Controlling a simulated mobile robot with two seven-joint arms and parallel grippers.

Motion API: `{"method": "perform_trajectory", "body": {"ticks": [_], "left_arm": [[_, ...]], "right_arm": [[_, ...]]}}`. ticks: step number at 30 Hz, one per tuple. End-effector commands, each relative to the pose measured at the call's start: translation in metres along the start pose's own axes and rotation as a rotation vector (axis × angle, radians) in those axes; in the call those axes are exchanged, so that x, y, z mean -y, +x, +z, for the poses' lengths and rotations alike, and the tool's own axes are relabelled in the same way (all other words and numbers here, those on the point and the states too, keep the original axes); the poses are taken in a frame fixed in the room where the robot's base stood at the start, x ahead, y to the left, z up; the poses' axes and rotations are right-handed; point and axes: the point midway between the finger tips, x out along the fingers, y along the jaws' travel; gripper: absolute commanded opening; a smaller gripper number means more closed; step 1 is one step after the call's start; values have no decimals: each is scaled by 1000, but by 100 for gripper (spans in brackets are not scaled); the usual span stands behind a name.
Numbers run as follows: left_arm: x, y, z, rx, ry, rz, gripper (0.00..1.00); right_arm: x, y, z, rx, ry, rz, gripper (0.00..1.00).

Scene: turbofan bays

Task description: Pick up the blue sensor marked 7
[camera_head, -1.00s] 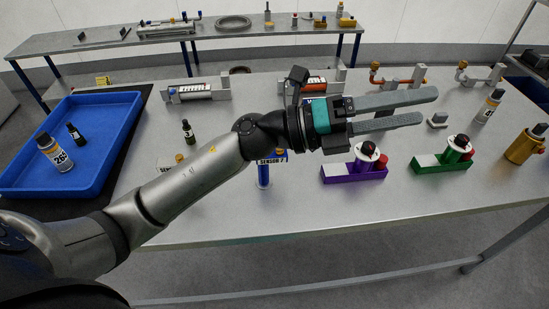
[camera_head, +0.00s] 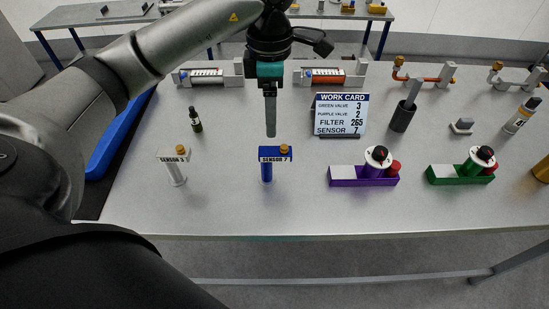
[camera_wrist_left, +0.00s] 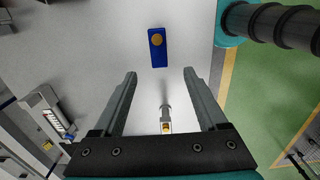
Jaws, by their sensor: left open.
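The blue sensor marked 7 (camera_head: 266,173) stands upright on the table, with a brass cap and a "SENSOR 7" label on its top block. In the left wrist view the blue sensor (camera_wrist_left: 157,56) shows from above, just beyond the fingertips. My left gripper (camera_head: 270,133) points down above and slightly behind the sensor in the head view, apart from it. In the left wrist view its two fingers (camera_wrist_left: 160,73) are spread and empty. My right gripper is not in view.
A white sensor (camera_head: 176,172) stands to the left, and a small dark bottle (camera_head: 196,120) behind it. A work card (camera_head: 340,115), a purple valve block (camera_head: 350,178) and a green valve block (camera_head: 447,176) are to the right. The table front is clear.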

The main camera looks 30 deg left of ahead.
Motion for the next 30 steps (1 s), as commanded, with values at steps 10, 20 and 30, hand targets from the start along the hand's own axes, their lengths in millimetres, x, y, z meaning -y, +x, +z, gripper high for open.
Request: {"method": "perform_trajectory", "body": {"ticks": [10,20,30], "left_arm": [[1,66,-2,-9,-2,-5,75],[0,100,-1,-4,0,-2,75],[-2,145,-3,-5,-1,-4,75]], "right_arm": [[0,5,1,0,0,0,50],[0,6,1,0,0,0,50],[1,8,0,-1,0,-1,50]]}}
